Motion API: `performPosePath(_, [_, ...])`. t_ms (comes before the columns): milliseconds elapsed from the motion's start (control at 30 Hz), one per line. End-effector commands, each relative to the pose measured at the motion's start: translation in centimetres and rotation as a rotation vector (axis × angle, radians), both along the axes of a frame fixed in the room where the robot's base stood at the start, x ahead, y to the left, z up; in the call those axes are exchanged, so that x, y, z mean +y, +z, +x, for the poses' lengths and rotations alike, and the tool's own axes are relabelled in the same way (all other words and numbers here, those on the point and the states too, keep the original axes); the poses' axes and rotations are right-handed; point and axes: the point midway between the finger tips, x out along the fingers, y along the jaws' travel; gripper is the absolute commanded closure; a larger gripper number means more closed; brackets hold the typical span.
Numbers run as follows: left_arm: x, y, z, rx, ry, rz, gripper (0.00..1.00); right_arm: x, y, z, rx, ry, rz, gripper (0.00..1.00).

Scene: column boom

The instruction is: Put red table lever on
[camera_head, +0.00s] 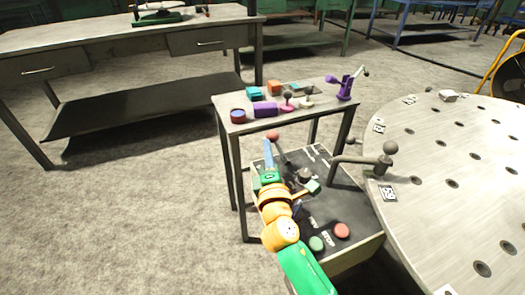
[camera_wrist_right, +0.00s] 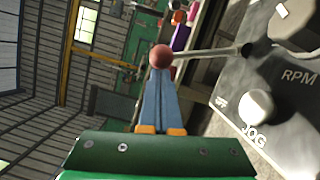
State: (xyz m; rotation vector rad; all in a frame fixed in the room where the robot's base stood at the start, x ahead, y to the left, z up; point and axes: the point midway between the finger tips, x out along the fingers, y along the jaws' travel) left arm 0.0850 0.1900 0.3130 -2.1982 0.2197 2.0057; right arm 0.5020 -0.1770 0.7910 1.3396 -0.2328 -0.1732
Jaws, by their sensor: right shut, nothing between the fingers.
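The red-knobbed lever (camera_head: 272,136) stands at the far left edge of the black control panel (camera_head: 322,208). In the right wrist view its red ball (camera_wrist_right: 161,56) is on a metal rod that runs right to a pivot on the panel. My right gripper (camera_head: 267,146) reaches over the panel, its blue fingers together and empty. In the right wrist view the fingertips (camera_wrist_right: 160,73) are right at the red ball, which appears just past them. I cannot tell whether they touch. My left gripper is out of view.
A green button (camera_head: 316,243) and a red button (camera_head: 342,230) sit at the panel's near end. A grey-knobbed handle (camera_head: 389,147) rises beside the round perforated table (camera_head: 455,150). A small table (camera_head: 228,102) with colored parts stands behind. A workbench (camera_head: 120,40) is at the left.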

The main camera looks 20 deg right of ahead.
Motion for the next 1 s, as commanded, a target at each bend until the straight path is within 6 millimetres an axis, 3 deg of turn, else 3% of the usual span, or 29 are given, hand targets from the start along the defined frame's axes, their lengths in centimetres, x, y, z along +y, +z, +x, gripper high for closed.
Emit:
performPosePath(200, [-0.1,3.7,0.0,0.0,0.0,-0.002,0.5,-1.8,2.0,0.0,0.008,-0.003,0.163,1.0])
performPosePath(600, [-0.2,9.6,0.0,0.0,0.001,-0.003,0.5,-6.1,3.2,0.2,0.021,-0.003,0.539,1.0])
performPosePath(1000, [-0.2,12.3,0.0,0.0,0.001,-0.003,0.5,-9.5,2.4,0.3,0.03,-0.002,0.809,1.0])
